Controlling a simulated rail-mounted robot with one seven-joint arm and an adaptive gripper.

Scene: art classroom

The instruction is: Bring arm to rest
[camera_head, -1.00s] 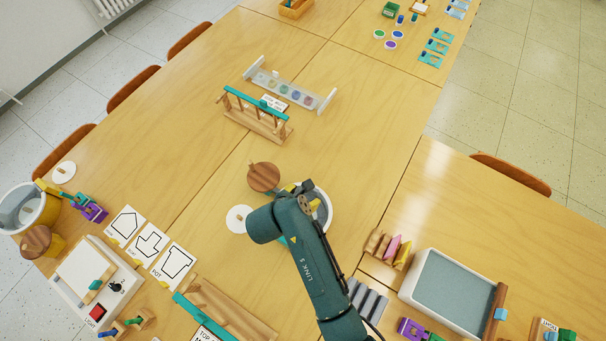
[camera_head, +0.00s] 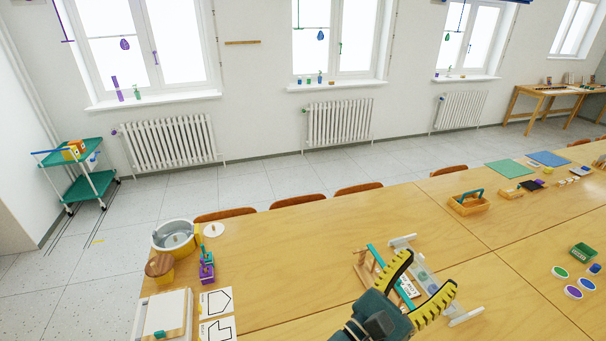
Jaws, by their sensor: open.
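My gripper (camera_head: 423,283) is raised over the near part of the long wooden table (camera_head: 300,255), at the bottom of the head view. Its two yellow-and-black fingers are spread apart. Nothing shows between them except the things on the table behind. My dark teal wrist is below the fingers at the bottom edge. The rest of my arm is out of the picture.
A wooden rack with a teal bar (camera_head: 364,268) and a pale rack (camera_head: 466,315) stand behind my gripper, partly hidden. A grey-and-yellow bucket (camera_head: 173,238) and a white light box (camera_head: 150,318) are at the left. Chairs (camera_head: 298,201) line the far edge. A wooden caddy (camera_head: 468,206) stands farther right.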

